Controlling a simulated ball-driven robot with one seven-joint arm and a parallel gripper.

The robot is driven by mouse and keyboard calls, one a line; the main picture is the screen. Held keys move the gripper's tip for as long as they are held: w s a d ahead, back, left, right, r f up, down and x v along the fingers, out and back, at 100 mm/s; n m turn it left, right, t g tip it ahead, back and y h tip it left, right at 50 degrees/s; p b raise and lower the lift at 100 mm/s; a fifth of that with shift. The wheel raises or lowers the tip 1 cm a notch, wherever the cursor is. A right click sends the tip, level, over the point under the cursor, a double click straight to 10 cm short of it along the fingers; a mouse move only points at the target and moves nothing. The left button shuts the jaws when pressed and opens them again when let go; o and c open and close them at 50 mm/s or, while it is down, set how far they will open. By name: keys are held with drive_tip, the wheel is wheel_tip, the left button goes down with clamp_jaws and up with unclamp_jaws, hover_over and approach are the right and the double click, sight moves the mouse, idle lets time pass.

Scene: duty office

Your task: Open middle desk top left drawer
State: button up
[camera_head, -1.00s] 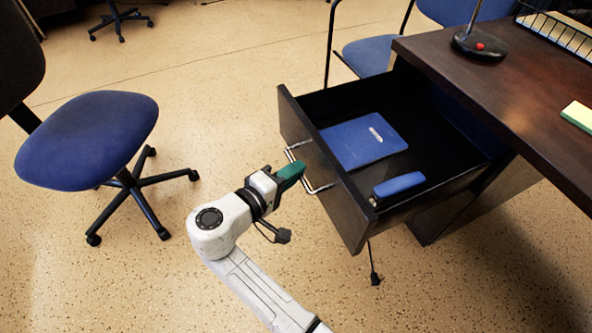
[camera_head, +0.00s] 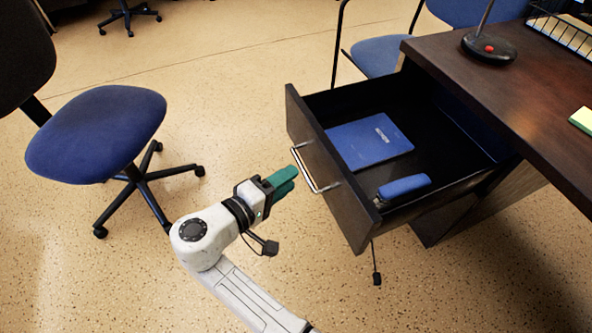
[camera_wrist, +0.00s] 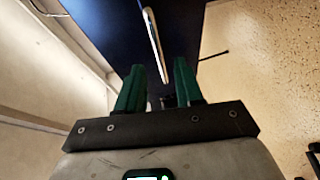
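The desk's top drawer (camera_head: 330,187) is pulled far out, with a dark front and a metal bar handle (camera_head: 312,170). Inside lie a blue book (camera_head: 368,143) and a blue stapler-like object (camera_head: 404,187). My gripper (camera_head: 284,179) has green fingers and is just left of the handle, apart from it. In the wrist view the fingers (camera_wrist: 158,85) stand apart with nothing between them, and the handle (camera_wrist: 154,45) shows beyond their tips against the drawer front (camera_wrist: 185,30).
The dark wooden desk (camera_head: 540,95) carries a lamp base (camera_head: 489,48), a wire tray (camera_head: 565,30) and a yellow-green pad (camera_head: 582,120). A blue swivel chair (camera_head: 95,135) stands at left, another blue chair (camera_head: 385,55) behind the drawer. Speckled floor between is clear.

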drive_tip(key=v, duration=0.6)
drive_tip(key=shift+a+p, duration=0.15)
drive_tip(key=shift+p, duration=0.25)
drive_tip(key=shift+s, duration=0.15)
